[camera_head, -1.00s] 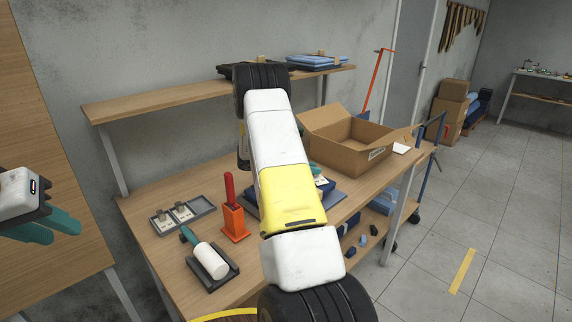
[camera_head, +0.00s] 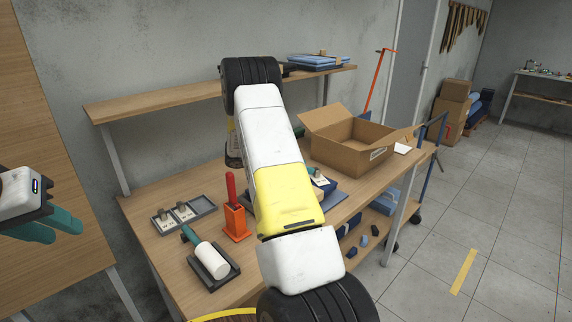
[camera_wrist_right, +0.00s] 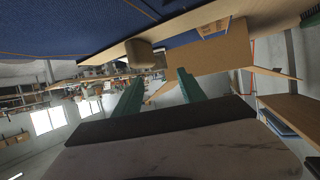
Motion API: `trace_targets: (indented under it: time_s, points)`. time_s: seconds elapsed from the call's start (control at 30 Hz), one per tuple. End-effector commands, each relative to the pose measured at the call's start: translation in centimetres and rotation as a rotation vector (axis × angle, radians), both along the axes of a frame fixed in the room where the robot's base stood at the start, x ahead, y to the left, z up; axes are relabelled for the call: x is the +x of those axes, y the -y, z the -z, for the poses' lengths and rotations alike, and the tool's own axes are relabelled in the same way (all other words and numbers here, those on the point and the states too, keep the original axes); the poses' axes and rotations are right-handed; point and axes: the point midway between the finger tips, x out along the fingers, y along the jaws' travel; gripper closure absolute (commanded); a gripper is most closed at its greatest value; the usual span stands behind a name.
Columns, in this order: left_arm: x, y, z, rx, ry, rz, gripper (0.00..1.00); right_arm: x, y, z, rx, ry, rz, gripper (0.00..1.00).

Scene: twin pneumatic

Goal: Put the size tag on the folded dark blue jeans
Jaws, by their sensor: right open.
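The folded dark blue jeans (camera_head: 331,188) lie on the workbench, partly hidden behind my right arm. A white size tag with a grey-brown grip (camera_head: 319,177) shows on top of them. In the right wrist view, blue cloth (camera_wrist_right: 60,35) fills the top, with a brown block (camera_wrist_right: 139,52), seemingly the tag's grip, beside it. My right gripper (camera_wrist_right: 157,88) is open and empty, its teal fingers apart from that block. My left gripper (camera_head: 52,228) is open and empty at the far left, away from the bench.
A grey tray (camera_head: 203,207) holds two more tags. An orange holder (camera_head: 237,223) with a red-handled tool and a white roller (camera_head: 213,259) on a dark stand are near it. An open cardboard box (camera_head: 345,150) stands at the right. A shelf (camera_head: 150,103) runs behind.

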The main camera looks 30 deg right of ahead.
Motion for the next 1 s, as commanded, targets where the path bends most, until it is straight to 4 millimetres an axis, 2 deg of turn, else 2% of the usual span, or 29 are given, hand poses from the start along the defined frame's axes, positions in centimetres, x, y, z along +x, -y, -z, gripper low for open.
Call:
trace_targets:
  time_s: [0.1, 0.3, 0.47, 0.57, 0.67, 0.77, 1.0]
  points:
    - [0.0, 0.0, 0.0, 0.000, 0.000, 0.000, 0.71, 0.3, -2.7, -1.1, 0.000, 0.001, -0.005, 0.52]
    - [0.0, 0.0, 0.0, 0.000, 0.000, 0.000, 0.71, 0.5, -5.8, -2.4, 0.000, 0.001, -0.002, 0.52]
    - [0.0, 0.0, 0.0, 0.000, 0.000, 0.000, 0.71, 0.4, -6.9, -3.0, 0.004, -0.002, -0.001, 0.52]
    - [0.0, 0.0, 0.0, 0.000, 0.000, 0.000, 0.71, -0.4, -7.3, -3.9, 0.045, -0.033, -0.004, 0.52]
    - [0.0, 0.0, 0.0, 0.000, 0.000, 0.000, 0.71, -2.2, -8.0, -5.5, 0.145, -0.101, -0.026, 0.52]
    - [0.0, 0.0, 0.0, 0.000, 0.000, 0.000, 0.71, -4.9, -9.4, -7.5, 0.290, -0.194, -0.085, 0.52]
    - [0.0, 0.0, 0.0, 0.000, 0.000, 0.000, 0.71, -11.8, -14.5, -11.8, 0.624, -0.371, -0.376, 0.52]
